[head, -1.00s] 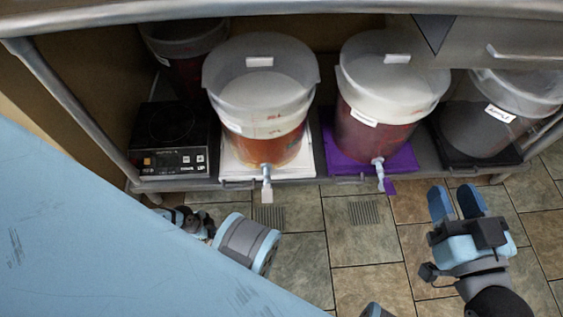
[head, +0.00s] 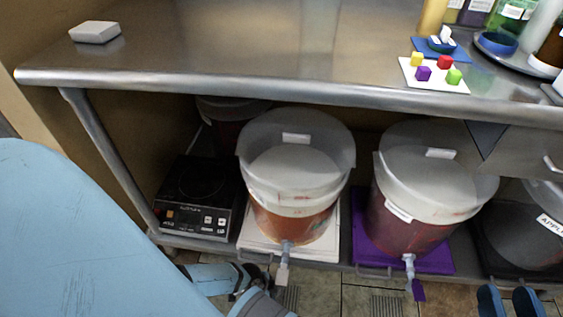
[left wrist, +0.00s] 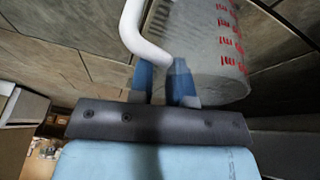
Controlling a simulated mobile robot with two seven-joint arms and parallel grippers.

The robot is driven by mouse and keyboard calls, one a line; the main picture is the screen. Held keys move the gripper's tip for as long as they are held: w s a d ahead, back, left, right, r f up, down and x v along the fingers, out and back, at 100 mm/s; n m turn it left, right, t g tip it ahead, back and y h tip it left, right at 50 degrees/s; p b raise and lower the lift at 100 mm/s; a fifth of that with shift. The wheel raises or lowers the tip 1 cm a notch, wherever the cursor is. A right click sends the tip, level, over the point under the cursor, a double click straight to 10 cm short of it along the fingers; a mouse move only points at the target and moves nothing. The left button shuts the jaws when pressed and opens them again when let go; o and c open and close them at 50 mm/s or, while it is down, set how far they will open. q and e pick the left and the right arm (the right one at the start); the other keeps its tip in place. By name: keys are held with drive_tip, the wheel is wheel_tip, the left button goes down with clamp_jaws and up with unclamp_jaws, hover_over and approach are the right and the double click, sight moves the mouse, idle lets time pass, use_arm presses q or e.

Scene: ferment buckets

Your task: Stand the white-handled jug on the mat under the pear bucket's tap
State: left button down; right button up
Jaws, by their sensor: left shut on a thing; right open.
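My left gripper (left wrist: 163,84) is shut on the white handle (left wrist: 140,32) of a clear jug (left wrist: 205,50) with red markings, seen in the left wrist view. In the head view my left arm shows at the bottom; the jug is hidden there. My right gripper (head: 508,302) is open and empty at the bottom right, cut off by the edge. An orange-filled bucket (head: 292,175) and a red-filled bucket (head: 425,190) stand on the low shelf, taps (head: 286,255) (head: 409,268) facing front. Their labels are unreadable, so I cannot tell which is pear. Grey ribbed mats (head: 287,298) (head: 387,305) lie on the floor below the taps.
A bucket labelled apple (head: 520,225) stands at the right. A black hot plate (head: 200,195) is at the shelf's left. The steel table (head: 250,50) overhangs the buckets.

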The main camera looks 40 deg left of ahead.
use_arm(q)
drive_tip(key=shift+w+d, duration=0.25)
drive_tip(key=shift+d, duration=0.25)
drive_tip(key=d+b, duration=0.1)
drive_tip(key=w+d+f+b, duration=0.1)
drive_tip(key=shift+w+d+f, duration=0.2)
drive_tip(key=shift+d+f, duration=0.1)
drive_tip(key=shift+d, duration=0.05)
drive_tip(key=c, duration=1.1)
unclamp_jaws()
use_arm(e)
drive_tip(key=shift+w+d+r+n+t, duration=0.25)
drive_tip(key=shift+w+n+t, duration=0.2)
drive_tip(key=shift+n, duration=0.25)
